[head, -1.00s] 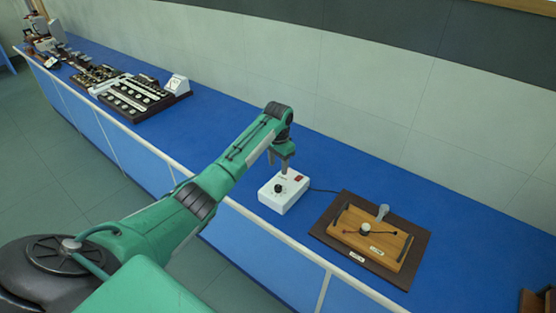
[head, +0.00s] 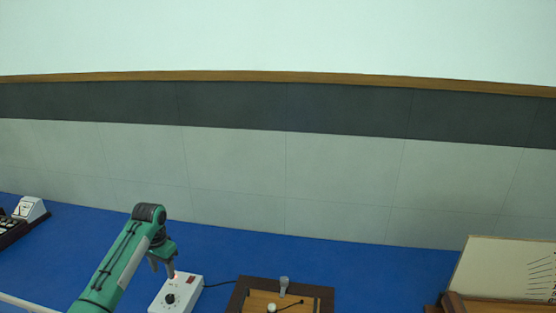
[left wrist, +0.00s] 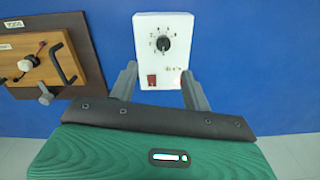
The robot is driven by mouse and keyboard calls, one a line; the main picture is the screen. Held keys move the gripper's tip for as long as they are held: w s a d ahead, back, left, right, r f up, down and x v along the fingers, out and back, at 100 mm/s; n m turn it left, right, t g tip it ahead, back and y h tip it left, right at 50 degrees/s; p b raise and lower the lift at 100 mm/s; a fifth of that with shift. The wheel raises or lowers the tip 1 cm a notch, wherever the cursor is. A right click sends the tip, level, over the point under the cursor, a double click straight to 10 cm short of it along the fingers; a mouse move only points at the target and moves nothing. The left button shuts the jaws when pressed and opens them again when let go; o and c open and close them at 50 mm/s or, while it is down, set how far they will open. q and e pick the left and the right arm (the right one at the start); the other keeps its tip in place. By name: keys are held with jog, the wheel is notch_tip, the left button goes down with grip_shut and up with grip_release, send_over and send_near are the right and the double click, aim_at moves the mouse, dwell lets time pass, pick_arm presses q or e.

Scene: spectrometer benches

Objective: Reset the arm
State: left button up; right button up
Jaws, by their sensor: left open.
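My left arm (head: 115,265) reaches over the blue bench from the lower left in the head view. Its gripper (head: 162,268) points down, open and empty, just above and beside the back left of a white control box (head: 176,294). In the left wrist view the open fingers (left wrist: 158,76) stand either side of the near end of the white box (left wrist: 163,30), which has a black dial knob and a red switch. I cannot tell whether the fingers touch it. A small reddish glow shows on the box near the gripper. My right gripper is not in view.
A wooden apparatus (left wrist: 12,72) on a dark base stands beside the box, joined to it by a black cable in the head view. A pale board with lines (head: 505,268) stands at the right. A small white instrument (head: 29,208) sits far left. The bench behind is clear.

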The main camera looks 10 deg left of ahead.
pick_arm(q)
jog(key=s+d+f+m+t, duration=0.1)
jog(key=s+d+f, duration=0.6)
jog(key=s, duration=0.3)
jog(key=s+d+f, duration=0.7)
jog(key=s+d, duration=0.1)
jog(key=s, duration=0.2)
jog(key=s+d+r+n+t, duration=0.1)
jog(key=s+d+r, duration=0.15)
jog(key=s, duration=0.85)
jog(key=s+d+r+n+t, duration=0.1)
jog(key=s+r, duration=0.3)
jog(key=s, duration=0.7)
notch_tip(320, 180, down, 34)
jog(key=g+b, duration=0.1)
jog(key=b, duration=0.1)
jog(key=s+a+f+g+b, duration=0.1)
jog(key=s+a+f+b, duration=0.1)
jog(key=s+f, duration=1.7)
jog(key=shift+s+a+f, duration=0.25)
jog(key=shift+a+f, duration=0.3)
jog(key=shift+f, duration=0.25)
